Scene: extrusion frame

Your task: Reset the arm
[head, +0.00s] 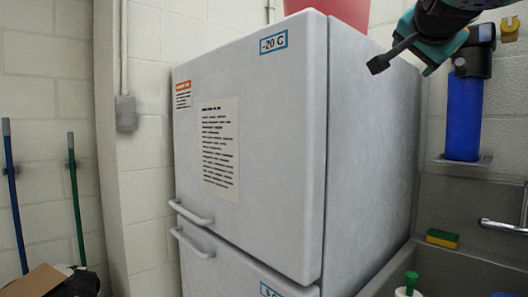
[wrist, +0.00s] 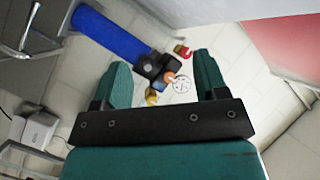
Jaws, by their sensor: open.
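My gripper (wrist: 162,80) shows in the wrist view with its two teal fingers wide apart and nothing held between them. In the head view my gripper is at the top right, raised in front of the upper right side of the fridge (head: 250,140), and part of my arm is cut off by the frame's top edge. Beyond the fingers in the wrist view is a blue cylinder (wrist: 108,34) with a black head, apart from the gripper. The same blue cylinder (head: 463,115) hangs on the wall in the head view.
A red container (head: 335,10) stands on top of the fridge. A grey sink (head: 450,270) with a yellow-green sponge (head: 442,238) and a metal faucet (head: 503,226) is at the lower right. Blue and green handles (head: 76,195) lean on the left wall.

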